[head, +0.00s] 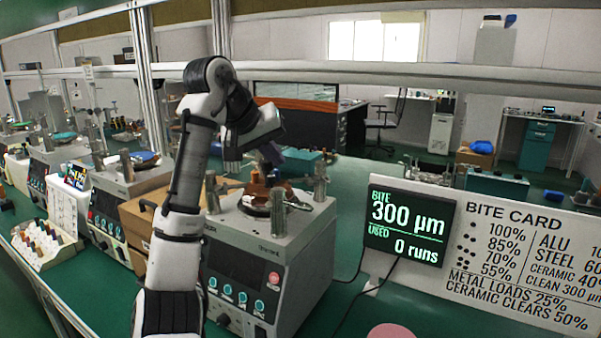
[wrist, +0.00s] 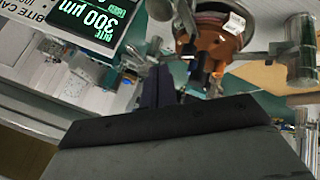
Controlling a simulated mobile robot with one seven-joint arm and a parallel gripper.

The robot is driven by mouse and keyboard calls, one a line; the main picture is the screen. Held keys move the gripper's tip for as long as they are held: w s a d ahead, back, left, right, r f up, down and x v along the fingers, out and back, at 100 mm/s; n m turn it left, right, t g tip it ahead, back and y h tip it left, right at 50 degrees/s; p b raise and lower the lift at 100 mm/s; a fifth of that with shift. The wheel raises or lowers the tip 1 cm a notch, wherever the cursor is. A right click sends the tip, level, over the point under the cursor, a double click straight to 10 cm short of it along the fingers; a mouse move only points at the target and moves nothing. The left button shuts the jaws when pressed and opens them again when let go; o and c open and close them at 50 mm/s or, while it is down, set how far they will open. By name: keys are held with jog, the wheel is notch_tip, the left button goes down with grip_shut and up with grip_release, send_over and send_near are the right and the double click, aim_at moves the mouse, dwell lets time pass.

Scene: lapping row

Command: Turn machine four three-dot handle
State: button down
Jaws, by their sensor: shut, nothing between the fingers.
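A grey bench machine (head: 268,262) stands in front of me, with a red button and a row of teal knobs (head: 228,292) on its front. I cannot read a machine number on it. On its top sit a copper-orange fixture (head: 262,190) and metal posts (head: 320,178). The orange fixture also shows in the wrist view (wrist: 212,48), with a pale label on it. My gripper (head: 272,156) is shut and empty, just above and beside the orange fixture. Its dark fingers show in the wrist view (wrist: 158,88). I cannot make out a three-dot mark on any handle.
A display (head: 408,228) reads bite 300 µm, used 0 runs. A bite card (head: 520,252) stands right of it, with dot marks beside percentages. Other machines (head: 118,208) and a rack of small pieces (head: 42,245) stand left.

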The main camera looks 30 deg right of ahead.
aim_at(321, 174)
jog(key=p+x, duration=0.1)
jog(key=x, duration=0.8)
jog(key=shift+d+f+p, duration=0.1)
jog(key=shift+p, duration=0.3)
jog(key=d, duration=0.1)
jog(key=s+d+p, duration=0.1)
jog(key=d, duration=0.1)
jog(key=shift+d+r, duration=0.1)
jog(key=shift+r, duration=0.15)
jog(key=shift+s+d, duration=0.1)
jog(key=shift+d, duration=0.25)
